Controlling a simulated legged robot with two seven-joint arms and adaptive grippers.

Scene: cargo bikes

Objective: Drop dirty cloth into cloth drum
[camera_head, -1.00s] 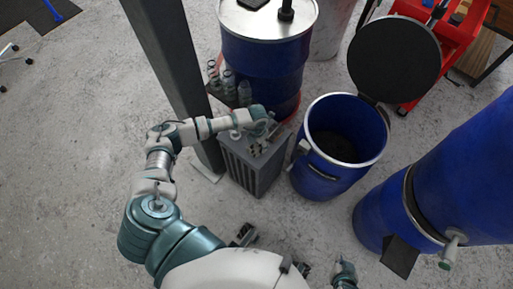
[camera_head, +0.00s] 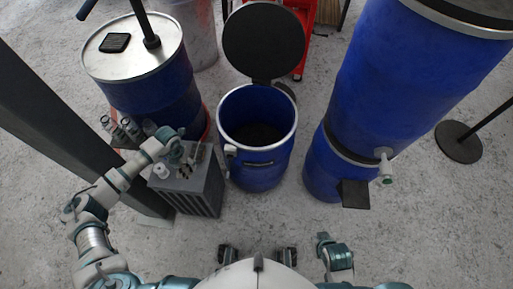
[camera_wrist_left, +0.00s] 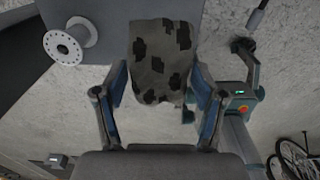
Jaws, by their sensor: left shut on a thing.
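The dirty cloth (camera_wrist_left: 160,62) is grey with dark patches and shows between the fingers of my left gripper (camera_wrist_left: 158,92) in the left wrist view. The gripper is shut on it. In the head view my left gripper (camera_head: 178,152) is above a grey ribbed box, left of the open blue drum. The cloth drum (camera_head: 229,140) is blue with a pale rim, its dark round lid (camera_head: 264,42) swung up behind it. Its inside is dark. My right gripper (camera_head: 324,243) is low in the head view, its fingers too small to read.
The grey ribbed box (camera_head: 199,196) stands against the open drum's left side. A closed blue drum (camera_head: 150,88) with bottles beside it is behind my left arm. A dark post (camera_head: 60,120) rises at left. Stacked blue drums (camera_head: 400,85) with a tap stand at right.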

